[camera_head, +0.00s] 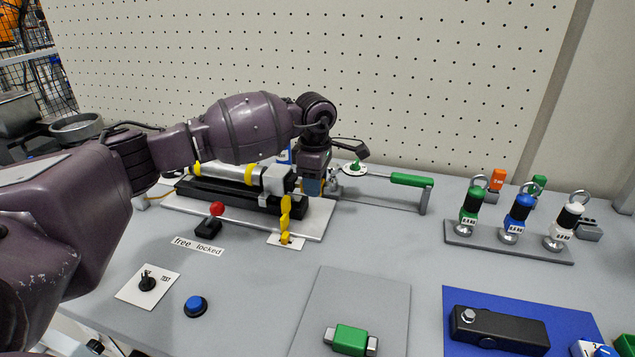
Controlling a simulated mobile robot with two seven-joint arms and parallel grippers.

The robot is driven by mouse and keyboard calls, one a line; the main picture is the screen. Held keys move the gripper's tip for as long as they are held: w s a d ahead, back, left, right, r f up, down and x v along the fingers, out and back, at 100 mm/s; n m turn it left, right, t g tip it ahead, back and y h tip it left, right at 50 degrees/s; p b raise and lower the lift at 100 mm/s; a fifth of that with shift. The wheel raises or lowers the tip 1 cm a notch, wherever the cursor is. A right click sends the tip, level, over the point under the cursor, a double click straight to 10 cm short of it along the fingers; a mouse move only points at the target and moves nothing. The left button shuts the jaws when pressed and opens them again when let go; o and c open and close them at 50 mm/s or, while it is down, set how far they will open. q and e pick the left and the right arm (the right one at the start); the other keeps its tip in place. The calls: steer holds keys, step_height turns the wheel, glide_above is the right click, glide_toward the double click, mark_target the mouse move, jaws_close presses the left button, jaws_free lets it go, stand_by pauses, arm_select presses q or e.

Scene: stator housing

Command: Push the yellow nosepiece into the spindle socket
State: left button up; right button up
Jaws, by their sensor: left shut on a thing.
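A silver spindle tool (225,172) with yellow bands lies in a black cradle (235,196) on a grey base plate (318,218). A yellow lobed piece (286,212) stands upright in front of the cradle's right end, above a small white plate; I cannot tell whether it is the nosepiece. My left gripper (312,192) points down at the right end of the cradle, close to the tool's end. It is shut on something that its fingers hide. The socket opening is not visible. My right gripper is not in view.
A green-handled rod (411,180) rests on a metal stand behind right. A red-knobbed lever (216,209), a TEST switch (148,283) and a blue button (196,306) are in front. A rack (510,243) holds ringed tools at right.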

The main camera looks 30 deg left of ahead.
arm_select(q)
steer(key=shift+s+a, duration=0.15)
steer(key=shift+a, duration=0.4)
steer(key=shift+a, duration=0.2)
stand_by(0.6)
steer(key=o, duration=1)
steer(key=shift+s+a, duration=0.1)
steer(key=shift+a, duration=0.05)
steer(key=shift+c, duration=0.2)
steer(key=shift+o, duration=1.4)
steer(key=shift+r, duration=0.35)
steer(key=shift+r+p, duration=0.35)
steer(key=shift+r, duration=0.45)
